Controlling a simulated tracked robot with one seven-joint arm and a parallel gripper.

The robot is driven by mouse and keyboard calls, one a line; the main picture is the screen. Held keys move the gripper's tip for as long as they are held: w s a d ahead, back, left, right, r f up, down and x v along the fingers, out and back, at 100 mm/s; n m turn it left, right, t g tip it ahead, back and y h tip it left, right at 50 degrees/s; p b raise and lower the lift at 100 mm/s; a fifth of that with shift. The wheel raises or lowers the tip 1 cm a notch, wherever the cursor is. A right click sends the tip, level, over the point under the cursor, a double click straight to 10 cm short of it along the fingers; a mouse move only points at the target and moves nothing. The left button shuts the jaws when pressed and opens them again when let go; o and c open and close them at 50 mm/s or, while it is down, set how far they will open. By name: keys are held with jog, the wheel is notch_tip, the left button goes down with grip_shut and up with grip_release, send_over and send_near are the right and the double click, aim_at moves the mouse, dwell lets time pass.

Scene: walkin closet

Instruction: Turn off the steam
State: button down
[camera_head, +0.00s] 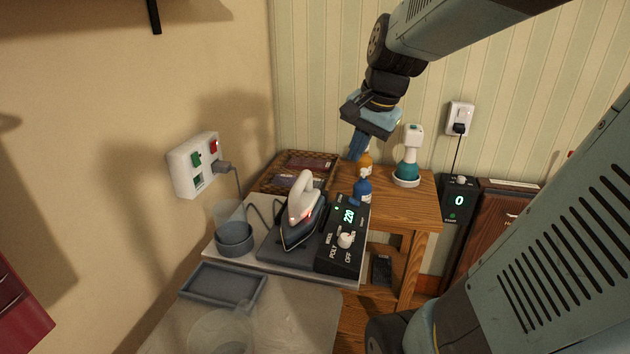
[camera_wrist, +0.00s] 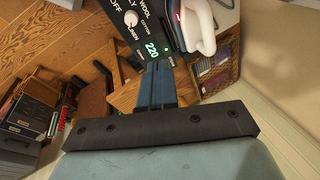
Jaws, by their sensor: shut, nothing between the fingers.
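A black control box (camera_head: 341,252) shows a lit green 220 and has a white knob (camera_head: 346,239). Labels such as POLY, WOOL and OFF surround the knob, which also shows in the wrist view (camera_wrist: 131,18). I cannot tell its exact setting. An iron (camera_head: 302,215) with a red light rests on a dark pad left of the box. A second black box (camera_head: 459,200), near the right wall, shows a green 0. A white and teal steamer bottle (camera_head: 408,158) stands on the wooden table.
A white wall panel (camera_head: 194,165) with green and red switches holds a plug. A wall outlet (camera_head: 460,118) feeds the second box.

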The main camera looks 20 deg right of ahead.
aim_at(352, 200)
jog(key=w+d+f+m+y, duration=0.1)
jog(key=w+d+f+m, duration=0.3)
jog(key=w+d+m, duration=0.2)
jog(key=w+d+f+m+g+y, duration=0.1)
jog(key=w+d+f+m, duration=0.4)
jog(key=d+m, duration=0.3)
jog(key=shift+w+f+m, duration=0.15)
jog(key=shift+w+m, duration=0.35)
jog(key=shift+w, duration=0.35)
jog(key=x, duration=1.4)
jog(key=shift+a, duration=0.25)
